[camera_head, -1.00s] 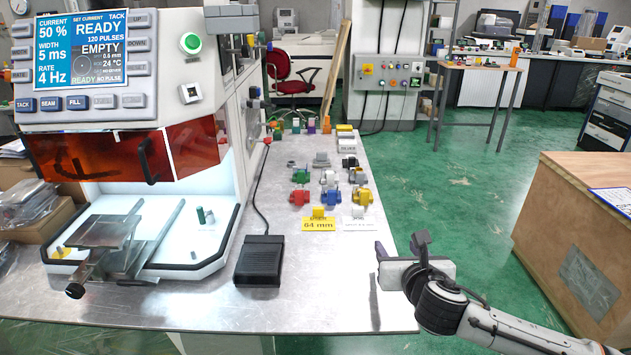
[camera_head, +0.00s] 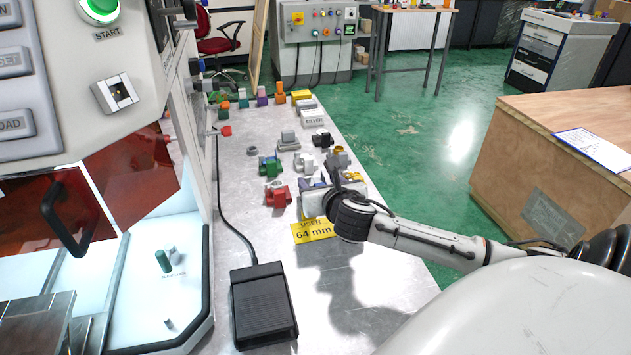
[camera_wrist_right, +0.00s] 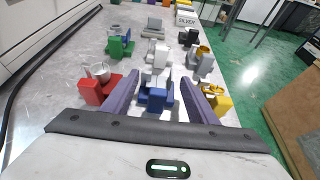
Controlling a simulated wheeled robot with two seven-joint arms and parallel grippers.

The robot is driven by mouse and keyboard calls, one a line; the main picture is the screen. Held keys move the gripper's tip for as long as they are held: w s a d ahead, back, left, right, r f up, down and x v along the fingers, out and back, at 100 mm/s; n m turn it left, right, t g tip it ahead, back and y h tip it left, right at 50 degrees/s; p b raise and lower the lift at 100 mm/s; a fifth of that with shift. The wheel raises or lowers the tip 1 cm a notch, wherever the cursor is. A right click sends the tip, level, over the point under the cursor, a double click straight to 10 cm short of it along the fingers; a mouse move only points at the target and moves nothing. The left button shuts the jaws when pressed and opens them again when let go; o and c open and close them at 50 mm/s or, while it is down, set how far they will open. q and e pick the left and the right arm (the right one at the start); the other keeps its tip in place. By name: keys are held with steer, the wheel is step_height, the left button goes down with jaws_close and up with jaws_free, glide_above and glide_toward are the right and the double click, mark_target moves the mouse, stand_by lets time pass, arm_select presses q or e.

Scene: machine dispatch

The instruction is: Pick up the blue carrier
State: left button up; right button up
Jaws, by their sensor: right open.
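The blue carrier (camera_wrist_right: 156,101) stands on the metal table, upright, with a pale part behind its front block in the right wrist view. My right gripper (camera_wrist_right: 161,80) is open, with one purple finger on each side of the blue carrier. Whether the fingers touch it cannot be told. In the head view my right gripper (camera_head: 328,186) is low over the carrier rows and hides most of the blue carrier. My left gripper is not in view.
The red carrier (camera_wrist_right: 97,90) stands close left of the fingers, the yellow carrier (camera_wrist_right: 217,100) close right. Green (camera_wrist_right: 120,47) and grey (camera_wrist_right: 201,62) carriers stand beyond. A yellow 64 mm label (camera_head: 313,231) and black pedal (camera_head: 263,305) lie nearer. The table's front right is clear.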

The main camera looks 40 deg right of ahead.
steer(key=x, duration=0.5)
steer(key=shift+w+r+b, duration=0.1)
steer(key=shift+w+b, duration=0.15)
steer(key=shift+b, duration=0.05)
steer(key=shift+c, duration=0.3)
steer(key=c, duration=1)
